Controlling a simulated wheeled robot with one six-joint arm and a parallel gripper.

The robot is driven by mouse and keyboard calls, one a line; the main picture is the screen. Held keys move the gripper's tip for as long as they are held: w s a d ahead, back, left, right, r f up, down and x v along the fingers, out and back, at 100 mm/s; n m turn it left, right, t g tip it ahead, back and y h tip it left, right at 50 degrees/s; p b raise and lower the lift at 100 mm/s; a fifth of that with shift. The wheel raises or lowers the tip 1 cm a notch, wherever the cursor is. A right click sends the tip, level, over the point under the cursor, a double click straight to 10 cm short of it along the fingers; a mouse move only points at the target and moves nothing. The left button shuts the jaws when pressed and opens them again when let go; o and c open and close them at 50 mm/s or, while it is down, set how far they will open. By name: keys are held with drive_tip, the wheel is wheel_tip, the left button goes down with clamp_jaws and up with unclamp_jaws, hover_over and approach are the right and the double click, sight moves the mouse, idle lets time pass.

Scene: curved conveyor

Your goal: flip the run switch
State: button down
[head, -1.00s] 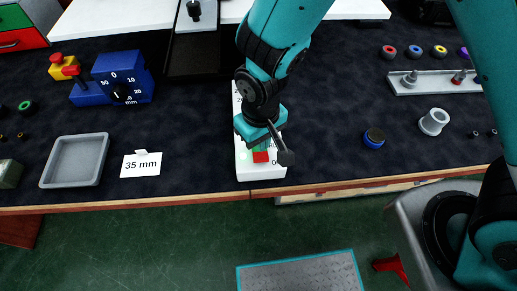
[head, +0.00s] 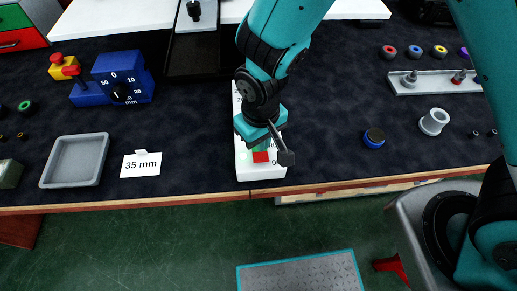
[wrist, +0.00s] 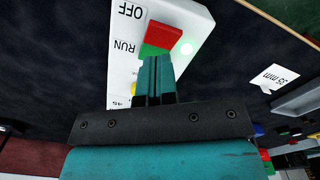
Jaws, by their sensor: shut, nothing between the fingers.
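The run switch is a rocker with a red part (wrist: 168,33) and a green part (wrist: 152,50) on a white control box (head: 262,172). In the wrist view the labels OFF and RUN stand beside it, and a green lamp (wrist: 186,48) glows on its other side. My gripper (wrist: 153,62) is shut and empty, with its fingertips at the green part by RUN; I cannot tell whether they touch it. In the head view my wrist hides most of the box; the red part (head: 261,157) shows below it.
A grey tray (head: 75,160) and a 35 mm card (head: 141,164) lie left of the box. A blue gauge block (head: 122,78) stands further back. A black-and-blue round part (head: 374,138) and a grey flanged bush (head: 434,122) are on the right. The table's front edge is just below the box.

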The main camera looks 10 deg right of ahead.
drive_tip(key=shift+f+b, duration=1.4)
drive_tip(key=shift+f, duration=0.6)
idle(0.7)
drive_tip(key=shift+r, duration=0.1)
wheel_tip(320, 180, up, 7)
drive_tip(key=p, duration=0.6)
idle(0.5)
drive_tip(key=shift+r, duration=0.25)
wheel_tip(320, 180, up, 13)
drive_tip(key=y, duration=0.2)
hover_over(260, 154)
drive_tip(key=s+d, duration=0.2)
drive_tip(key=d, duration=0.2)
drive_tip(key=s+d+r+y, duration=0.1)
drive_tip(key=s+d+r, duration=0.2)
drive_tip(key=s+r, duration=0.1)
drive_tip(key=s+d+r+n+y, duration=0.1)
drive_tip(key=s+d+r, duration=0.2)
drive_tip(key=r, duration=0.4)
drive_tip(key=shift+s, duration=0.7)
